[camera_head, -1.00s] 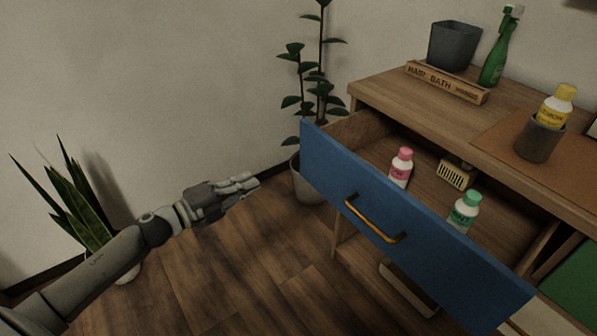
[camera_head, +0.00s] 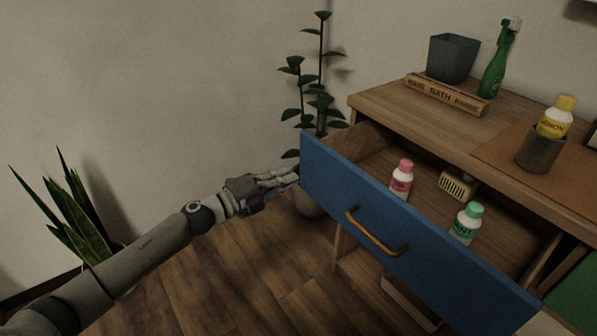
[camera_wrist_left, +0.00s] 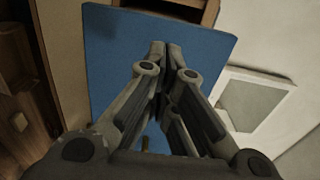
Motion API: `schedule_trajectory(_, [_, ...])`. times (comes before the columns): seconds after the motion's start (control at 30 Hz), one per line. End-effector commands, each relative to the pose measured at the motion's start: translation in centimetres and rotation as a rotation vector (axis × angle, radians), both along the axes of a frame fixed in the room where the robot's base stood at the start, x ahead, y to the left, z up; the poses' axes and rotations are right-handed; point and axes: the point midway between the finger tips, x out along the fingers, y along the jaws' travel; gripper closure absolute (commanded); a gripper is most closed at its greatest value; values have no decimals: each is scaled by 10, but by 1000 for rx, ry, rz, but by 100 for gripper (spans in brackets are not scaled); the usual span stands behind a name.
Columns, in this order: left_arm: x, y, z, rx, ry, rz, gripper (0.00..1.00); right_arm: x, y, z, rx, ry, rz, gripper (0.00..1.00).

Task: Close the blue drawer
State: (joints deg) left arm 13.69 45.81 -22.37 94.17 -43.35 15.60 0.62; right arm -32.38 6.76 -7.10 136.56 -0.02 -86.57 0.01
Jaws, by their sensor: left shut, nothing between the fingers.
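The blue drawer (camera_head: 422,242) stands pulled out from the wooden cabinet, its blue front facing toward the lower left. A brass bar handle (camera_head: 377,233) sits on the middle of that front. My left gripper (camera_head: 296,176) is shut and empty, close to the left end of the drawer front; I cannot tell whether it touches. In the left wrist view its closed fingers (camera_wrist_left: 166,46) point at the blue panel (camera_wrist_left: 112,50), which fills the middle. The right gripper is not in view.
Inside the drawer are a pink-capped bottle (camera_head: 402,180), a green-capped bottle (camera_head: 466,223) and a beige slotted object (camera_head: 458,185). The cabinet top (camera_head: 400,113) holds a grey pot, a green spray bottle, a sign and a cup with a yellow bottle. A potted plant (camera_head: 318,100) stands behind the drawer's left end.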

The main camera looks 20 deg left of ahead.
Motion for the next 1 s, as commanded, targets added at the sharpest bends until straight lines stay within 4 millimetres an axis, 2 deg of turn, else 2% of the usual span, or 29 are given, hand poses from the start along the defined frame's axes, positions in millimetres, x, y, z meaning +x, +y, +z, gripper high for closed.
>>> schedule_trajectory(0.1, [15,-9,1,0,-2,0,100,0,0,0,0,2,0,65])
schedule_trajectory(0.3, [30,-20,1,0,-2,1,100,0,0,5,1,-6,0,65])
schedule_trajectory(0.47, [34,-23,0,0,0,1,100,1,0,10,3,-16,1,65])
schedule_trajectory(1.0, [40,-27,1,-1,-1,0,100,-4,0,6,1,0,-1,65])
